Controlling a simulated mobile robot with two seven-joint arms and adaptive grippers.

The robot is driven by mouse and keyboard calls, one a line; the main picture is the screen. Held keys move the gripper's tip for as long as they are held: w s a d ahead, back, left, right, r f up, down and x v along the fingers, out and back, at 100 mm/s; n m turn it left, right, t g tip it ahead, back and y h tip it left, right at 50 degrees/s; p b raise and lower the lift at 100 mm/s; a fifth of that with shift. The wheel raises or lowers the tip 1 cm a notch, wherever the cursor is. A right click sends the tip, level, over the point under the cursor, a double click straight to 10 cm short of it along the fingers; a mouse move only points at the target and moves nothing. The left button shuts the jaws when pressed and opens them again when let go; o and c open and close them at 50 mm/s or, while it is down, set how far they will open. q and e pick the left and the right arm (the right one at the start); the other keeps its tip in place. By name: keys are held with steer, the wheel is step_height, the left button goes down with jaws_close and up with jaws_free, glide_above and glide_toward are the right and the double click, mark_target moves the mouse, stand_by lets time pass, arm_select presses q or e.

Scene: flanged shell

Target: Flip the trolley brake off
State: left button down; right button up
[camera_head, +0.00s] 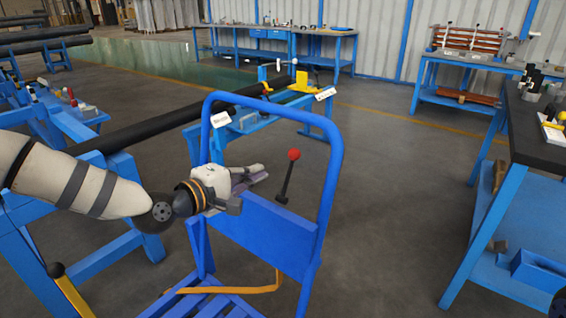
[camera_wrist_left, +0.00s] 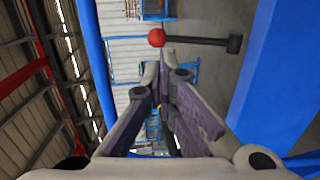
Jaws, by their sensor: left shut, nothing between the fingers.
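The blue trolley (camera_head: 333,180) stands in front of me, with a tall looped handle and a flat panel (camera_head: 265,232). The brake lever is a dark rod with a red ball (camera_head: 294,154) on top, and it stands up at the panel's top edge, leaning slightly. My left gripper (camera_head: 260,173) is shut and empty, just left of the lever, with a small gap in the picture. In the left wrist view the fingers (camera_wrist_left: 165,75) point towards the red ball (camera_wrist_left: 156,38), and the rod runs right from it. I cannot tell the exact depth gap.
A black pipe (camera_head: 150,118) on blue stands lies behind and left of the trolley. A yellow-brown strip (camera_head: 235,290) shows low on the trolley. A black-topped workbench (camera_head: 535,135) stands at the right. The floor between trolley and workbench is clear.

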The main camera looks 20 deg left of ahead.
mark_target(290, 158)
arm_select(q)
steer(key=b+x, duration=0.1)
steer(key=x, duration=0.9)
arm_select(e)
steer(key=shift+s+f+g, duration=0.3)
steer(key=shift+s+f, duration=0.4)
steer(key=shift+f, duration=0.15)
arm_select(q)
steer(key=shift+w, duration=0.1)
